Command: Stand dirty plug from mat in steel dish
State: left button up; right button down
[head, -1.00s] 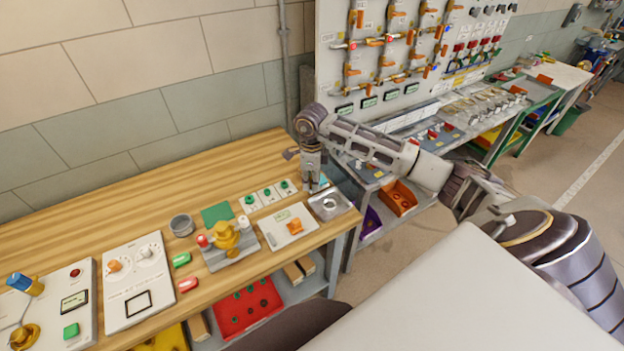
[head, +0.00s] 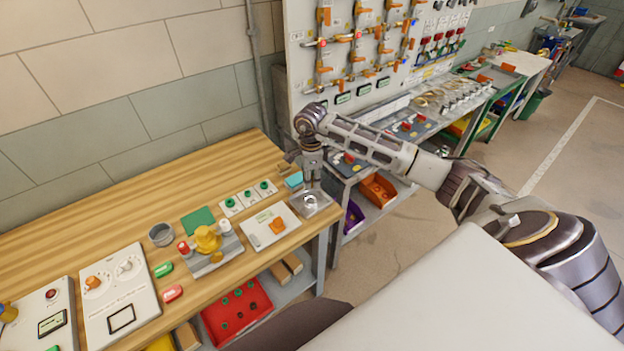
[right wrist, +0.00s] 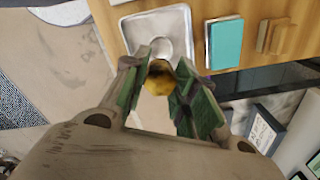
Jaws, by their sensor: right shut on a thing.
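My right gripper (right wrist: 170,85) is shut on the dirty plug (right wrist: 170,80), a dark-stained yellow, rounded piece between the green finger pads in the right wrist view. In the head view this gripper (head: 312,184) points down at the back of the steel dish (head: 322,203), and its fingers hide the plug. The square steel dish also shows in the right wrist view (right wrist: 182,22), beyond the plug. The plug looks held above the bench; its exact height over the dish is unclear. My left gripper is out of view.
A cyan block (head: 293,180) lies just left of the gripper. A white panel with an orange handle (head: 270,227) stands left of the dish, with a yellow valve (head: 208,240) farther left. The dish is near the wooden bench's right end; a grey bench (head: 350,168) stands beyond a gap.

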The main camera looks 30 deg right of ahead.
jog(key=shift+w+n, duration=0.1)
jog(key=shift+n, duration=0.7)
jog(key=shift+f, duration=0.15)
jog(key=b, duration=0.2)
send_over(311, 202)
jog(key=shift+w+f, duration=0.1)
jog(key=shift+f, duration=2)
jog(key=shift+f+b, duration=0.9)
jog(key=shift+f, duration=0.1)
jog(key=shift+f+b, duration=0.1)
jog(key=shift+b, duration=0.3)
jog(key=shift+f+b, duration=0.75)
dwell(1.3)
